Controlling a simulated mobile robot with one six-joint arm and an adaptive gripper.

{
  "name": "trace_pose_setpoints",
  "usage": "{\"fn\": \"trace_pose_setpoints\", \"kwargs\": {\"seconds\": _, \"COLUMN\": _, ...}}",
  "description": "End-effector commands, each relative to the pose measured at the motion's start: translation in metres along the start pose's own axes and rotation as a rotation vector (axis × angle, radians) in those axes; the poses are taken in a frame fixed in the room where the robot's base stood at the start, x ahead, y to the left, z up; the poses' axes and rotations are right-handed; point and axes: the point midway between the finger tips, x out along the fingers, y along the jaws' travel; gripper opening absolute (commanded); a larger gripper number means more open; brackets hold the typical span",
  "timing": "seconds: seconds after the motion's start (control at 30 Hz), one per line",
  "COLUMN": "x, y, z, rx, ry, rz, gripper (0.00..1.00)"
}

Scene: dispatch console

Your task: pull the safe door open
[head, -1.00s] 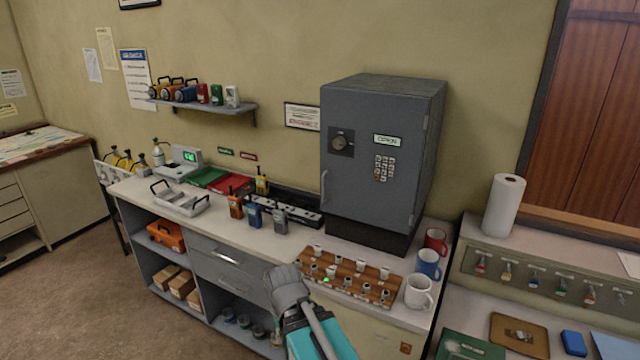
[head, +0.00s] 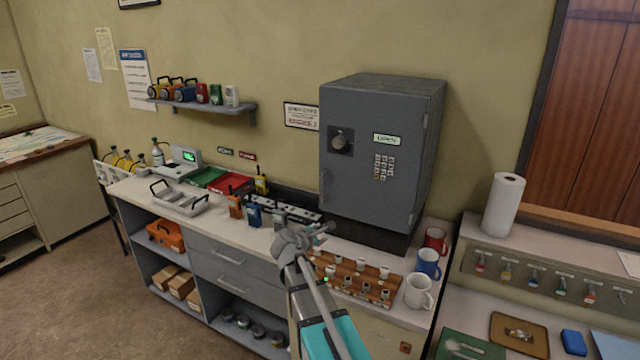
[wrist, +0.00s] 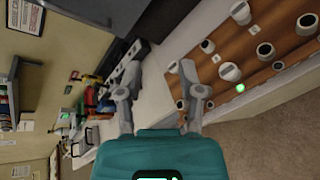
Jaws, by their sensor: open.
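The grey safe (head: 375,150) stands on the counter against the wall, in the head view. Its door (head: 362,190) looks shut, with a dial (head: 340,141), a keypad (head: 383,167) and a label on the front. A vertical handle (head: 324,186) is at the door's lower left. My gripper (head: 312,236) is in front of the counter, below and left of the safe, apart from the handle. In the wrist view its two fingers (wrist: 160,92) are spread with nothing between them. The handle cannot be made out in the wrist view.
A wooden rack (head: 362,278) with several white pieces lies just right of my gripper. Mugs (head: 418,291) stand right of it. Radios (head: 254,215) and a grey tray (head: 180,200) are on the counter to the left. Bare countertop (head: 215,228) lies along the front edge.

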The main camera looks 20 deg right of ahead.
Motion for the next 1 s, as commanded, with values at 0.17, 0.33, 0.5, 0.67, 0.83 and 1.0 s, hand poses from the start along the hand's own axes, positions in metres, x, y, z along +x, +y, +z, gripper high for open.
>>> {"fn": "trace_pose_setpoints", "kwargs": {"seconds": 0.17, "x": 0.021, "y": 0.054, "z": 0.009, "rx": -0.373, "ry": -0.115, "rz": 0.183, "gripper": 0.48}}
{"fn": "trace_pose_setpoints", "kwargs": {"seconds": 0.33, "x": 0.028, "y": 0.089, "z": 0.011, "rx": -0.658, "ry": -0.213, "rz": 0.293, "gripper": 0.48}}
{"fn": "trace_pose_setpoints", "kwargs": {"seconds": 0.5, "x": 0.030, "y": 0.106, "z": 0.010, "rx": -0.811, "ry": -0.269, "rz": 0.344, "gripper": 0.48}}
{"fn": "trace_pose_setpoints", "kwargs": {"seconds": 0.67, "x": 0.029, "y": 0.109, "z": 0.009, "rx": -0.848, "ry": -0.283, "rz": 0.355, "gripper": 0.48}}
{"fn": "trace_pose_setpoints", "kwargs": {"seconds": 0.83, "x": 0.029, "y": 0.109, "z": 0.009, "rx": -0.846, "ry": -0.282, "rz": 0.355, "gripper": 0.48}}
{"fn": "trace_pose_setpoints", "kwargs": {"seconds": 1.0, "x": 0.030, "y": 0.109, "z": 0.009, "rx": -0.844, "ry": -0.281, "rz": 0.354, "gripper": 0.48}}
